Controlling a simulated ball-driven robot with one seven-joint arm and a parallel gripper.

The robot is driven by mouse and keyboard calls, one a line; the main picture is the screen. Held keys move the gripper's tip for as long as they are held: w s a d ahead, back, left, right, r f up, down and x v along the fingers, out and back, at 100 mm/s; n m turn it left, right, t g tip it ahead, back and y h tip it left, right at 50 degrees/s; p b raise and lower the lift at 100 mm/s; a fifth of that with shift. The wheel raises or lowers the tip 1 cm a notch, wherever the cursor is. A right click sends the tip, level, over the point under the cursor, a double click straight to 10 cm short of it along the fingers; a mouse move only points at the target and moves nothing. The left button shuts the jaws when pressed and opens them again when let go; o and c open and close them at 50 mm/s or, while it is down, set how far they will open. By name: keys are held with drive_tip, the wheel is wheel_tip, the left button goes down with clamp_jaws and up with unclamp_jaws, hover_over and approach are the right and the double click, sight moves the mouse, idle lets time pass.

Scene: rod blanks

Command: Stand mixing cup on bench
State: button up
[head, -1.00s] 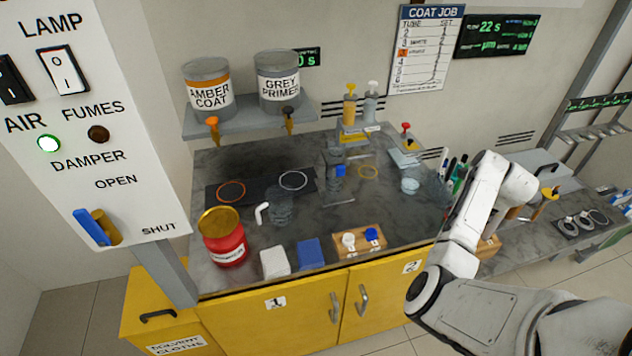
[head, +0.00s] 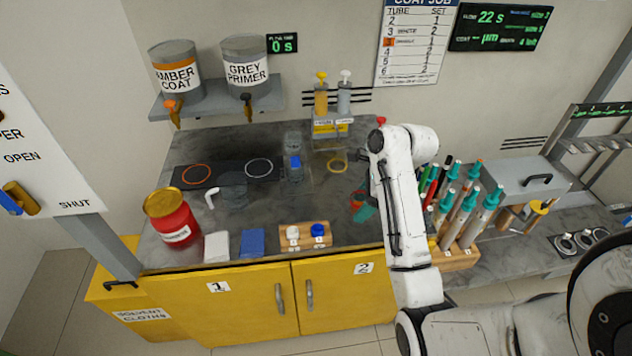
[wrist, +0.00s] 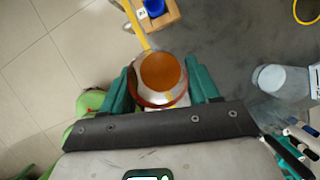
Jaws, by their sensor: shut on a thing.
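The mixing cup (wrist: 161,72) shows from above in the wrist view, with amber liquid inside. My gripper (wrist: 160,88) has its teal fingers shut on the cup, one on each side. In the head view the cup (head: 357,199) is a small orange-red shape just left of my arm, with a teal finger of my gripper (head: 364,212) beside it. It appears over the front right part of the grey bench (head: 270,212). I cannot tell whether its base touches the bench; its underside is hidden.
A wooden block (head: 305,240) with white and blue caps stands left of the cup. A clear container (wrist: 283,82) is right of it in the wrist view. A rack of teal-topped tubes (head: 468,220) stands right of my arm. The bench's front edge is close.

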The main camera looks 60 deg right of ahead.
drive_tip(key=w+d+f+b, duration=0.1)
drive_tip(key=w+d+f, duration=0.1)
drive_tip(key=d+f, duration=0.1)
drive_tip(key=w+d+f+b, duration=0.2)
drive_tip(key=d, duration=0.2)
drive_tip(key=w+d+f+b, duration=0.1)
drive_tip(key=w+d+f, duration=0.1)
drive_tip(key=d+f, duration=0.1)
drive_tip(key=shift+w+d+f+b, duration=0.2)
drive_tip(key=shift+d+f+b, duration=0.15)
drive_tip(key=shift+d, duration=0.25)
drive_tip(key=shift+w+d+f, duration=0.25)
drive_tip(key=shift+d+f, duration=0.15)
drive_tip(key=shift+f, duration=1.75)
drive_tip(key=shift+f, duration=0.2)
drive_tip(key=o, duration=1.1)
drive_tip(key=shift+r, duration=0.1)
